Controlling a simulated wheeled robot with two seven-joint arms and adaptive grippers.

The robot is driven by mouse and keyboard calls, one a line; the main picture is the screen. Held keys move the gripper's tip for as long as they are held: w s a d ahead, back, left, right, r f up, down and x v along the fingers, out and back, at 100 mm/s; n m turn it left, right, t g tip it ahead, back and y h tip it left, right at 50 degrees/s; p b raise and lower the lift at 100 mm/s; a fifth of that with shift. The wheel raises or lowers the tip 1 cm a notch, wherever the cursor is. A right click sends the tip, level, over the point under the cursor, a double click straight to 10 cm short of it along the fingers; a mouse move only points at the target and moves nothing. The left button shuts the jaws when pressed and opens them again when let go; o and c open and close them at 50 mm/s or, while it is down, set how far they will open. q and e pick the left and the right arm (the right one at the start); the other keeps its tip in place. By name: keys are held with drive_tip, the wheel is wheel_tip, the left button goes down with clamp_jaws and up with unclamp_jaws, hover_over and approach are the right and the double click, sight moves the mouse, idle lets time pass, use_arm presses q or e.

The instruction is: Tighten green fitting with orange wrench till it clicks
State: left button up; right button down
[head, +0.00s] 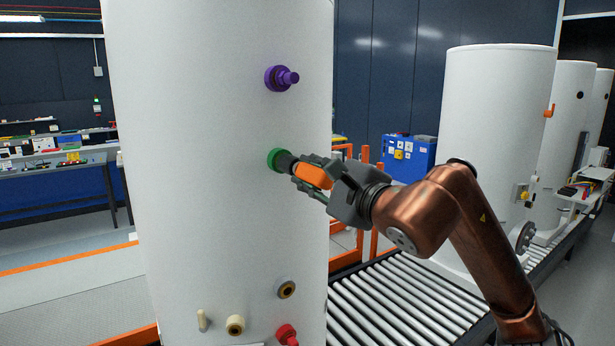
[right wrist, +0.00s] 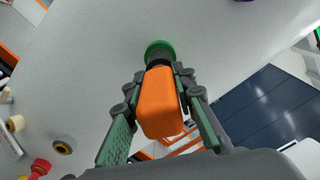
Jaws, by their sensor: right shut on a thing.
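The green fitting (head: 274,159) is on the side of the large white tank (head: 200,210), below a purple fitting (head: 281,78). My right gripper (head: 312,174) is shut on the orange wrench (head: 312,177). The wrench's dark head (head: 286,162) points at the tank and meets the green fitting. In the right wrist view, the orange body (right wrist: 160,105) lies between the fingers, and the green fitting (right wrist: 159,50) shows just beyond the dark head. The head hides part of the fitting, so I cannot tell how fully it is seated. My left gripper is not in view.
Low on the tank are a red fitting (head: 287,334), a brass-coloured port (head: 286,289) and a cream one (head: 235,325). A roller conveyor (head: 400,305) runs to the right, with more white tanks (head: 495,150) on it. A blue box (head: 410,157) stands behind.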

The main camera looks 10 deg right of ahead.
drive_tip(key=shift+r, duration=0.15)
drive_tip(key=shift+s+p, duration=0.1)
drive_tip(key=shift+p, duration=0.25)
drive_tip(key=n+p, duration=0.2)
drive_tip(key=n, duration=0.2)
drive_tip(key=n+p, duration=0.3)
drive_tip(key=n, duration=0.1)
drive_tip(key=shift+d+r+p, duration=0.1)
drive_tip(key=shift+r+p, duration=0.1)
drive_tip(key=shift+p, duration=0.1)
drive_tip(key=n+p, duration=0.6)
drive_tip(key=n, duration=0.4)
drive_tip(key=shift+f+n, duration=0.15)
drive_tip(key=shift+n, duration=0.15)
drive_tip(key=n+p, duration=0.1)
drive_tip(key=n, duration=0.2)
drive_tip(key=shift+f, duration=0.35)
